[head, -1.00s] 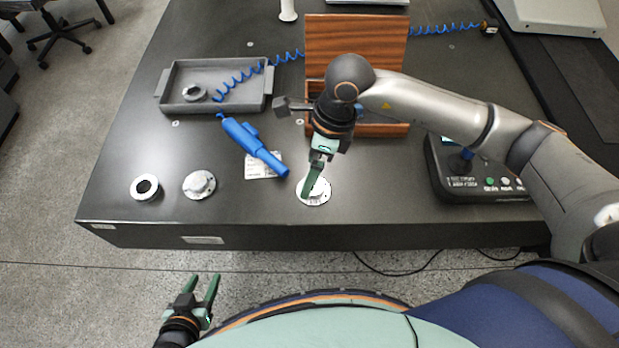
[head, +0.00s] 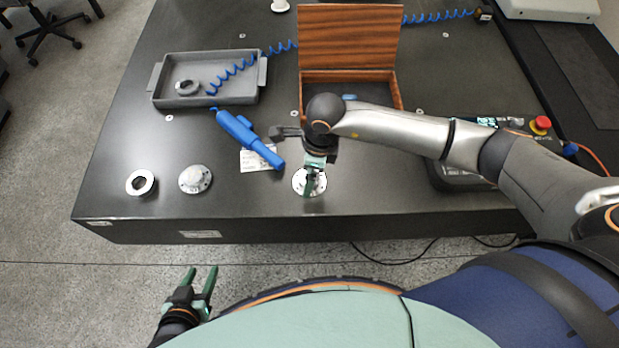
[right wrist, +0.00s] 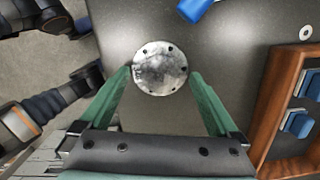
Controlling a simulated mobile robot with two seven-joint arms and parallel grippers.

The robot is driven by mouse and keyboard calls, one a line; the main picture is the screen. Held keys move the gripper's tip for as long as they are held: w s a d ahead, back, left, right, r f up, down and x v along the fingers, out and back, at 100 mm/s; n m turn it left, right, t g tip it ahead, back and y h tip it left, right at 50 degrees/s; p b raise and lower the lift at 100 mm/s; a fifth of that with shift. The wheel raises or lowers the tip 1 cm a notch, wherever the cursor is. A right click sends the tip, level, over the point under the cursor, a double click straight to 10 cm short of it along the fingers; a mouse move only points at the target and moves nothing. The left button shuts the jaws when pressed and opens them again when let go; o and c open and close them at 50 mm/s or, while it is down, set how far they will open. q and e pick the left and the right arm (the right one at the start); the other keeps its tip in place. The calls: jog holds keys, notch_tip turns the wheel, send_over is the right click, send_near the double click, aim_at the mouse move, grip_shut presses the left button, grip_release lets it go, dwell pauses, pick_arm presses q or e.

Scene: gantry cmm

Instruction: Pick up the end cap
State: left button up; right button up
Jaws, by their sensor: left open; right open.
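A round metal disc with several bolt holes, which looks like the end cap (head: 297,184), lies flat near the table's front edge. In the right wrist view the end cap (right wrist: 160,68) sits between the fingers of my open right gripper (right wrist: 160,76), with one green fingertip beside each edge. I cannot tell whether the fingertips touch it. In the head view my right gripper (head: 311,188) is over the disc and hides part of it. A similar domed flange (head: 195,179) lies further left. My left gripper (head: 203,270) is open and empty, in front of the table.
A metal ring (head: 140,182) lies at the table's left. A grey tray (head: 215,99) holds another ring (head: 187,87). A blue tool (head: 245,138) with a coiled hose lies over a paper label. An open wooden box (head: 349,38) stands behind my right gripper; a control box (head: 455,178) is at right.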

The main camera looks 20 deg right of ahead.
jog(key=shift+f, duration=0.5)
grip_shut()
dwell(0.4)
